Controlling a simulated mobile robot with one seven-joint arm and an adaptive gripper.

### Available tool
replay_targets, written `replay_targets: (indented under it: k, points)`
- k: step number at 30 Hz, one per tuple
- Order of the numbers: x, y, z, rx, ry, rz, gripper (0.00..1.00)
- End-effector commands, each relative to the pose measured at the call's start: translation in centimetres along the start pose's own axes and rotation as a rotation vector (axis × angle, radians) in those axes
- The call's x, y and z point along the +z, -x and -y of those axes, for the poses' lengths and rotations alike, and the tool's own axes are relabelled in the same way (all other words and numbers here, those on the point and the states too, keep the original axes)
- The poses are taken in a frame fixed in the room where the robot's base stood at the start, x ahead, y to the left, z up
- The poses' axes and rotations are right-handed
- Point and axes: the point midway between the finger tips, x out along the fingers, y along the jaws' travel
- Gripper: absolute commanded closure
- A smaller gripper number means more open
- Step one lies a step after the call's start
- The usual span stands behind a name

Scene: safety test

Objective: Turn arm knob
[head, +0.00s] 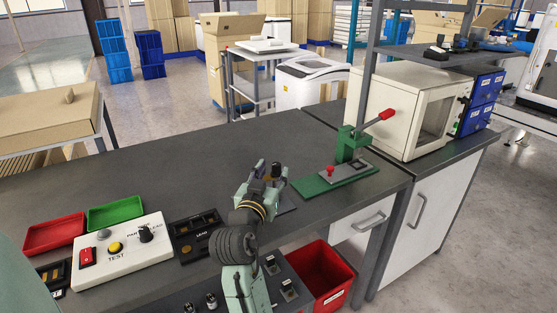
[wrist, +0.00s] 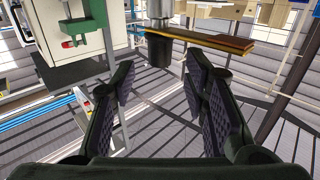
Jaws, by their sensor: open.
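The white test box (head: 122,252) lies at the left front of the bench in the head view. It carries a black knob (head: 146,234), a grey knob (head: 103,235), a yellow button (head: 115,247) and a red switch (head: 87,257). No label clearly reading "arm" is legible. My gripper (head: 268,175) is over the bench, well to the right of the box. In the wrist view its jaws (wrist: 160,85) are spread, with nothing gripped between them. A dark cylinder with a grey upper part (wrist: 159,48) shows beyond them; I cannot tell what it is.
A green press (head: 347,170) with a red-tipped lever stands right of my gripper. Red (head: 55,233) and green (head: 115,214) trays lie behind the box. A dark tray marked LEAD (head: 196,236) is beside it. A red bin (head: 318,276) stands at the front.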

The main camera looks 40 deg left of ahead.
Motion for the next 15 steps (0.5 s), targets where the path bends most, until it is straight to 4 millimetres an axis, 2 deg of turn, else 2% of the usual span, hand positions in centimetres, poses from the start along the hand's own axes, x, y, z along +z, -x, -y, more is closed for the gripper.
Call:
replay_targets:
  k: [3,6,15]
  points:
    - [-0.2,-2.1,0.0,0.000,0.001,0.001,0.59]
    - [-0.2,-3.3,0.0,0.000,0.001,0.000,0.59]
    - [0.0,-4.4,0.1,-0.002,-0.001,-0.001,0.59]
